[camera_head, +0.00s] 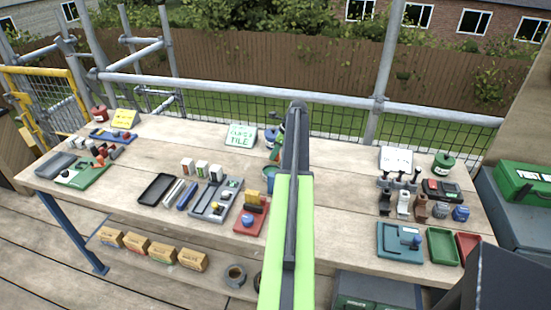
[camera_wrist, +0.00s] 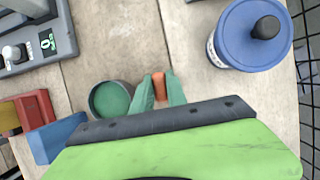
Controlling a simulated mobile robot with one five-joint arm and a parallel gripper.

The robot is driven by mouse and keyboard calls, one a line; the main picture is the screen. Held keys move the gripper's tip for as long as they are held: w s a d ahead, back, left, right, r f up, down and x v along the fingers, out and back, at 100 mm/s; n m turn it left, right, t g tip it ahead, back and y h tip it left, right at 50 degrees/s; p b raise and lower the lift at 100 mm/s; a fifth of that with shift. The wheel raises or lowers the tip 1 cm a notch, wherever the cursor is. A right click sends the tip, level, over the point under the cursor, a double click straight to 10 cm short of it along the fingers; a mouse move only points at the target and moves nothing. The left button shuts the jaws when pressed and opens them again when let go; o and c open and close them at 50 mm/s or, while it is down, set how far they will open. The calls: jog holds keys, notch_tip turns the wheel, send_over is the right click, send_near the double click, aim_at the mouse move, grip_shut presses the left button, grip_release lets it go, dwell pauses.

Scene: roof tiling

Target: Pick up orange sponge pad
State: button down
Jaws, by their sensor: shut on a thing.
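In the wrist view, my gripper (camera_wrist: 159,91) has its two green fingers closed on the small orange sponge pad (camera_wrist: 159,84). Only the pad's narrow end shows between the fingertips; the rest is hidden by the gripper body. I cannot tell whether the pad touches the table.
A green-topped round pot (camera_wrist: 112,100) stands just left of my fingers in the wrist view. A blue lidded jar (camera_wrist: 250,35) is at the upper right. A blue block (camera_wrist: 55,138) lies at the lower left. Bare wooden table (camera_wrist: 120,40) lies ahead of the fingers.

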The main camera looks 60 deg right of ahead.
jog(key=shift+r, duration=0.1)
dwell(0.3)
notch_tip(320, 180, up, 4)
jog(key=p, duration=0.4)
jog(key=shift+r+p, duration=0.25)
jog(key=shift+p, duration=0.1)
jog(key=s+r+p, duration=0.6)
jog(key=s, duration=0.5)
jog(key=shift+s+r, duration=0.15)
jog(key=shift+s, duration=0.2)
jog(key=shift+a, duration=0.1)
jog(key=c, duration=2)
grip_release()
grip_shut()
